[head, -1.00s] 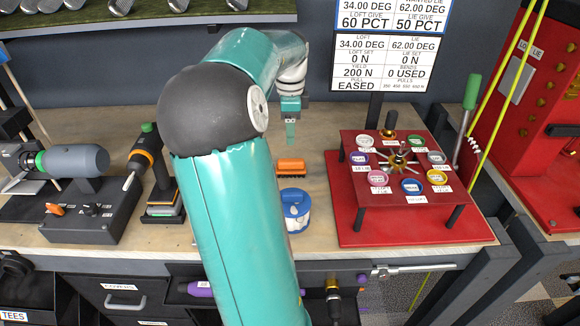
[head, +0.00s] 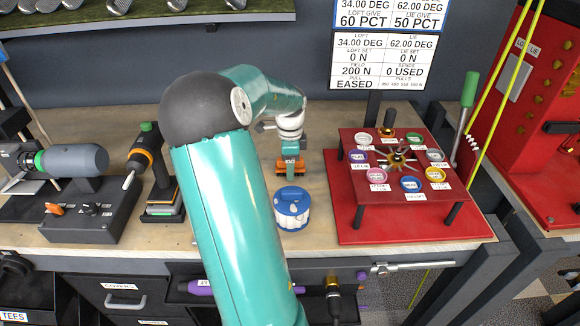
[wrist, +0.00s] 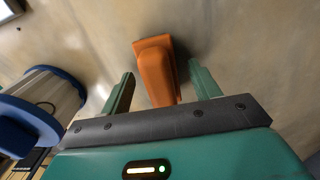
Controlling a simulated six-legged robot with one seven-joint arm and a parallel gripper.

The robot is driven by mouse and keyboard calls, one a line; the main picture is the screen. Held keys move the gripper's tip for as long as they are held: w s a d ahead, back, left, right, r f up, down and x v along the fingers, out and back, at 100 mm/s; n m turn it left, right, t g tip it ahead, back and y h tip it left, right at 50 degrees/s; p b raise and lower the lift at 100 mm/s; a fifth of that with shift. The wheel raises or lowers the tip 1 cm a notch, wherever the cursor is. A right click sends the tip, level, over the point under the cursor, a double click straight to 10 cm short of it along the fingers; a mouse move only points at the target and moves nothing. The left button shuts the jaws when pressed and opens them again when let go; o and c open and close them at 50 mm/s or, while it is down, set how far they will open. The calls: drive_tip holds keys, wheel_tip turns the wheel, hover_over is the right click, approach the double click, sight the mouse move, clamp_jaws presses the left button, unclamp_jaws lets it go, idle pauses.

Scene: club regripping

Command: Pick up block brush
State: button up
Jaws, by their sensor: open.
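The block brush has an orange body. In the head view the brush (head: 282,168) lies on the wooden workbench, mostly hidden behind my gripper (head: 291,176). In the wrist view the brush (wrist: 157,72) lies ahead of and between the two green fingers of my gripper (wrist: 160,88). The fingers are apart, with a gap on each side of the brush, and hold nothing. Its bristles are not visible now.
A blue and white round tub (head: 292,209) stands close in front of my gripper; it also shows in the wrist view (wrist: 42,105). A red stand (head: 372,225) with several coloured cups is to the right. A grey motor tool (head: 75,160) stands left.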

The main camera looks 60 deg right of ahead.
drive_tip(key=shift+f, duration=0.2)
drive_tip(key=c, duration=1.1)
drive_tip(key=shift+r, duration=0.15)
drive_tip(key=shift+r, duration=0.6)
drive_tip(key=a+r, duration=1.1)
drive_tip(key=a, duration=0.3)
drive_tip(key=shift+w+r, duration=0.25)
drive_tip(key=shift+r, duration=0.05)
